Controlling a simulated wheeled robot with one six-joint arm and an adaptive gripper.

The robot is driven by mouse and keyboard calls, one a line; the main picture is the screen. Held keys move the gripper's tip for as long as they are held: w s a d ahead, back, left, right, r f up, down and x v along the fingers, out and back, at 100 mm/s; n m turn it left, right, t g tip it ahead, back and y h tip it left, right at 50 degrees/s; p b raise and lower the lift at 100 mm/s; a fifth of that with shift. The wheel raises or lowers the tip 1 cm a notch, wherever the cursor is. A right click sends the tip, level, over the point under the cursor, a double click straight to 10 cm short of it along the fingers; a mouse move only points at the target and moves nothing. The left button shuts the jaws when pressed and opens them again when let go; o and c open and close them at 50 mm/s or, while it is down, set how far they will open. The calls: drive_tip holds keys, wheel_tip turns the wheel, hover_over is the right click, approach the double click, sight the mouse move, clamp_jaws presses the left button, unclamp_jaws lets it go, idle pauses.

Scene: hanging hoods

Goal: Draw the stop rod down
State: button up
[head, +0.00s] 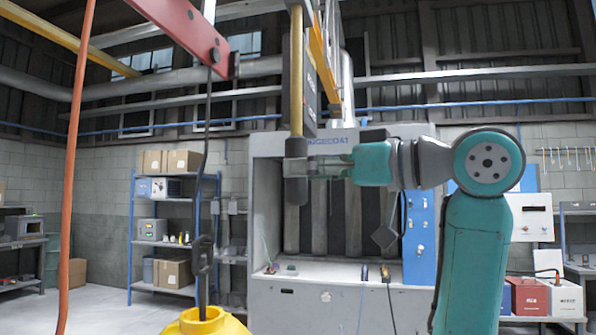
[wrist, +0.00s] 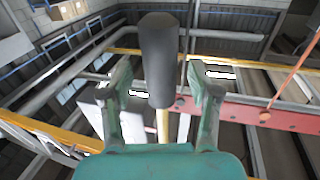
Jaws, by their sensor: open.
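The stop rod (head: 297,75) is a long yellow-brown pole that hangs upright, with a dark grey handle (head: 296,188) at its lower end. My teal gripper (head: 318,167) is level with the handle and comes to it from the right in the head view. In the wrist view my gripper (wrist: 162,86) is open, one finger on each side of the handle (wrist: 160,52), with gaps showing on both sides. Whether the handle is fully between the fingertips or just beyond them is hard to tell. The pole (wrist: 162,125) shows partly below it.
A red beam (head: 180,30) holds a black cable with a hook (head: 203,258) over a yellow object (head: 205,325). An orange cable (head: 75,160) hangs at left. A dark box (head: 304,85) hangs beside the rod. A grey booth (head: 268,215) stands behind.

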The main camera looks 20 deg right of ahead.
drive_tip(key=v, duration=0.9)
drive_tip(key=shift+s+d, duration=0.2)
drive_tip(key=shift+s, duration=0.1)
